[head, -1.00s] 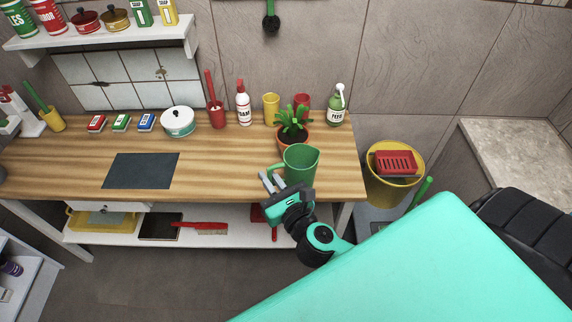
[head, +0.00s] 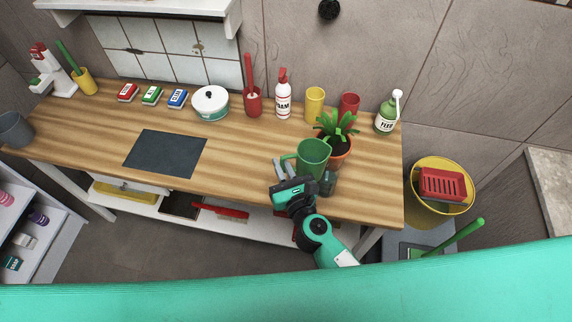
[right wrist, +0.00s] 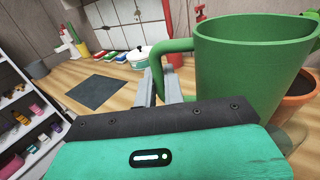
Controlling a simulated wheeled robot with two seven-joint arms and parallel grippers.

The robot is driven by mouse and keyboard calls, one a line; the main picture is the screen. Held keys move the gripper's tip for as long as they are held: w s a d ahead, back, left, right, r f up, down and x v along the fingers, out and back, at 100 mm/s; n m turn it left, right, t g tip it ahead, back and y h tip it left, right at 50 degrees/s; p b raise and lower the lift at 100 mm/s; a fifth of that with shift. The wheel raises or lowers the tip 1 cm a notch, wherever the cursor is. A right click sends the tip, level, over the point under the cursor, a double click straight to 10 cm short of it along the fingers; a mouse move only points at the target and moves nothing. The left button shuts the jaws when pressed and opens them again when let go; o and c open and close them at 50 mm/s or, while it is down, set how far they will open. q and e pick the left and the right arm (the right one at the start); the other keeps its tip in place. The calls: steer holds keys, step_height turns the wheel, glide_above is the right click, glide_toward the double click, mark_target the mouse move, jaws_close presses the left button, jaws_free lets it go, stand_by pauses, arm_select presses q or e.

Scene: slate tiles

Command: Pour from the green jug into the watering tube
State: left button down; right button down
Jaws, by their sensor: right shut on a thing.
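The green jug (head: 313,160) is upright near the front right of the wooden bench. It also shows large in the right wrist view (right wrist: 245,75). My right gripper (head: 283,168) is shut on the jug's handle; its two grey fingers show at the handle in the right wrist view (right wrist: 162,80). I cannot tell whether the jug touches the bench. I cannot make out the watering tube for sure; a small clear greyish shape (head: 328,183) shows just right of the jug. My left gripper is not in view.
A potted plant (head: 338,130) stands close behind the jug. Red (head: 349,106) and yellow (head: 315,104) cups, a spray bottle (head: 283,98) and a green pump bottle (head: 386,118) stand behind. The bench left of the jug is clear around a dark mat (head: 165,153).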

steer(key=shift+w+r, duration=0.15)
steer(key=shift+a+r+m, duration=0.1)
steer(key=shift+r+m, duration=0.05)
steer(key=shift+m, duration=0.25)
steer(key=shift+a+r+m+b, duration=0.1)
steer(key=shift+r+m+b, duration=0.2)
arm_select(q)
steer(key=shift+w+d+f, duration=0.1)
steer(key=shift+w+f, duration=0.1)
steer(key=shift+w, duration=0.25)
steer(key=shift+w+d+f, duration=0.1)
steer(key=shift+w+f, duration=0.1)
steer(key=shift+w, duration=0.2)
arm_select(e)
steer(key=shift+r, duration=0.15)
steer(key=shift+a+r, duration=0.1)
arm_select(q)
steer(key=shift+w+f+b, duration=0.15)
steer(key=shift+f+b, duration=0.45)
steer(key=shift+b, duration=0.15)
arm_select(e)
steer(key=shift+m, duration=0.6)
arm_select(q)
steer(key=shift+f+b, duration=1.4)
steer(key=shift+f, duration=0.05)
arm_select(e)
steer(key=shift+a+f+m+t, duration=0.15)
steer(key=shift+f+m+t, duration=0.3)
steer(key=shift+m, duration=0.35)
